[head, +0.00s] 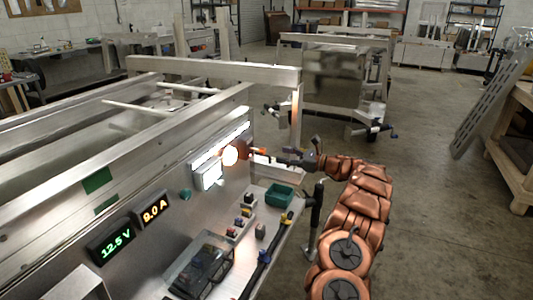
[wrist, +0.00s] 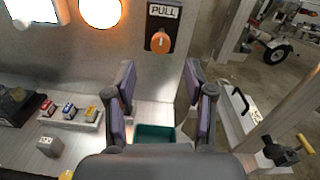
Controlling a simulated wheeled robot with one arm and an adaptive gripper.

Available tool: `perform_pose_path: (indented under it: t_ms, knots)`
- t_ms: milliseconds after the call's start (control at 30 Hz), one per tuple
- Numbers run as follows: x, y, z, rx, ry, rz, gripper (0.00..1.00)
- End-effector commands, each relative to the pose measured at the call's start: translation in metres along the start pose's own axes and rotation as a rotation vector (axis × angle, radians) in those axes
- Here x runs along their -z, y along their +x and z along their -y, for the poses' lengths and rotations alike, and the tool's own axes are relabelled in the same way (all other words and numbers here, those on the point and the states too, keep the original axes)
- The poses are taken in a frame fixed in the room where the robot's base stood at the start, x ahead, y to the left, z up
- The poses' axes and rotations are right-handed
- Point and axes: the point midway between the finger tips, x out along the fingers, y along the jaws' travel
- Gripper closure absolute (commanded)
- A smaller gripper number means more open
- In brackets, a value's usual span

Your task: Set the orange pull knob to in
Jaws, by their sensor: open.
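The orange pull knob (wrist: 160,42) sits on a black plate below a white PULL label in the wrist view. It also shows as a small orange shape (head: 260,150) to the right of the glowing lamp in the head view, apparently standing out from the panel. My gripper (wrist: 160,80) is open, with one finger on each side and nothing between them. In the wrist view, the knob lies above the gap between the fingers, apart from both. In the head view, my gripper (head: 277,160) is close to the knob, and its fingers are too small to tell apart.
A bright round lamp (head: 230,155) is beside the knob. The metal panel (head: 165,185) also carries two lit meters. Below it, a shelf holds a green bin (head: 279,195), small coloured switches (wrist: 69,110) and a clear-covered box (head: 200,264).

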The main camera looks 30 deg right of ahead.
Motion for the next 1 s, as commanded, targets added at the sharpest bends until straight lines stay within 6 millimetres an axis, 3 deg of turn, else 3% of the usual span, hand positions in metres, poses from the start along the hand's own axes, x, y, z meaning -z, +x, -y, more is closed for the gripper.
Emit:
perform_pose_path:
  t_ms: [167, 600, 1000]
  knots:
    - [0.000, 0.013, 0.001, 0.002, 0.001, 0.000, 0.46]
    - [0.000, 0.069, 0.001, 0.002, 0.000, -0.001, 0.46]
    - [0.001, 0.077, 0.001, 0.003, 0.000, 0.000, 0.46]
